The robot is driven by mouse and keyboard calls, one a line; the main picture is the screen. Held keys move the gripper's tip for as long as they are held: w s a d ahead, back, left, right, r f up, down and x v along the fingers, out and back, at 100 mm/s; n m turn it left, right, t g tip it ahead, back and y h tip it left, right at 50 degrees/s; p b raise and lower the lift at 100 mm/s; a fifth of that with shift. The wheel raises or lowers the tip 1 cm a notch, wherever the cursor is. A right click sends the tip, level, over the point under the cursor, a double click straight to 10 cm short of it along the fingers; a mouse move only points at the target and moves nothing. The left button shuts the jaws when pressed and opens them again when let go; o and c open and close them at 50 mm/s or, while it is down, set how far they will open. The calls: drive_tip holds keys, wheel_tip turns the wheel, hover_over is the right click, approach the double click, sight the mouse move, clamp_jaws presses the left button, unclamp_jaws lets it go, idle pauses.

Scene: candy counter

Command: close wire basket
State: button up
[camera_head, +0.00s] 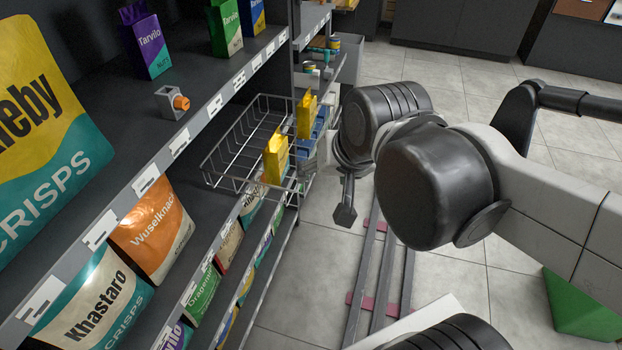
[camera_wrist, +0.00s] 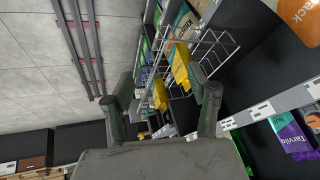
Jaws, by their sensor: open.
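The wire basket (camera_head: 230,130) sits at the middle shelf level in the head view and sticks out past the shelf edge towards the aisle. One yellow pack (camera_head: 276,158) and another yellow pack (camera_head: 306,115) stand at its outer side. In the wrist view, the basket wires (camera_wrist: 222,40) show at upper right, partly behind my right finger. My gripper (camera_wrist: 165,85) is open and empty, its two fingers spread wide with the yellow packs seen between them. In the head view it is close to the basket's outer end, partly hidden by my arm; contact cannot be told.
Snack bags fill the shelves below, including an orange bag (camera_head: 154,226). A small grey holder with an orange knob (camera_head: 172,102) and a purple box (camera_head: 146,42) stand on the shelf above. The tiled aisle floor (camera_head: 305,290) is clear beside the floor rails (camera_head: 378,275). A green box (camera_head: 582,306) stands at lower right.

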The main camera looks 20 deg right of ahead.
drive_tip(key=w+d+f+m, duration=0.1)
drive_tip(key=m, duration=0.2)
drive_tip(key=w+d+f+m+g, duration=0.1)
drive_tip(key=w+m, duration=0.1)
drive_tip(key=m, duration=0.2)
drive_tip(key=w+d+f+m+g+y, duration=0.1)
drive_tip(key=m, duration=0.3)
drive_tip(key=shift+w+d+f+p, duration=0.15)
drive_tip(key=shift+d+f+p, duration=0.1)
drive_tip(key=shift+f+p, duration=0.1)
clamp_jaws()
drive_tip(key=w+d+f+m+g+y, duration=0.1)
drive_tip(key=w+d+f+m+y, duration=0.25)
drive_tip(key=m, duration=0.65)
drive_tip(key=w+a+f+b, duration=0.1)
drive_tip(key=w+a+f, duration=0.1)
drive_tip(key=f, duration=0.3)
drive_tip(key=w+a+f+m+h+b, duration=0.1)
drive_tip(key=w+a+f, duration=0.1)
drive_tip(key=f, duration=0.4)
drive_tip(key=shift+w+a+g, duration=0.15)
drive_tip(key=shift+a+g, duration=0.15)
drive_tip(key=shift+a, duration=0.4)
